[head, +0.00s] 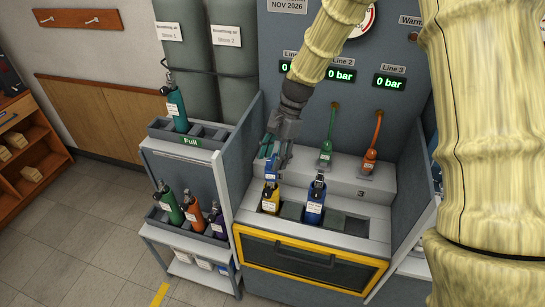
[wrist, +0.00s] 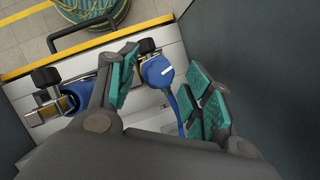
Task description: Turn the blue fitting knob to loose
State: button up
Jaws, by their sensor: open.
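The blue fitting knob (wrist: 157,71), round with a white mark, sits between the fingers in the wrist view, with a blue hose (wrist: 182,104) running from it. In the head view the blue fitting (head: 271,169) is just above the yellow cylinder (head: 270,199), partly hidden by my gripper (head: 277,148). My gripper (wrist: 164,86) is open, with teal pads on either side of the knob. No firm contact shows; I cannot tell whether a pad touches the knob.
A blue cylinder (head: 315,206) stands in the bench slot to the right. Green (head: 326,151) and orange (head: 370,157) fittings rest on the ledge. A grey side wall (head: 252,150) is close at left. Line 2 and Line 3 displays (head: 389,83) read 0 bar.

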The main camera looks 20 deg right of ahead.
jog(key=v, duration=1.2)
jog(key=shift+a+f, duration=0.1)
jog(key=shift+f, duration=0.05)
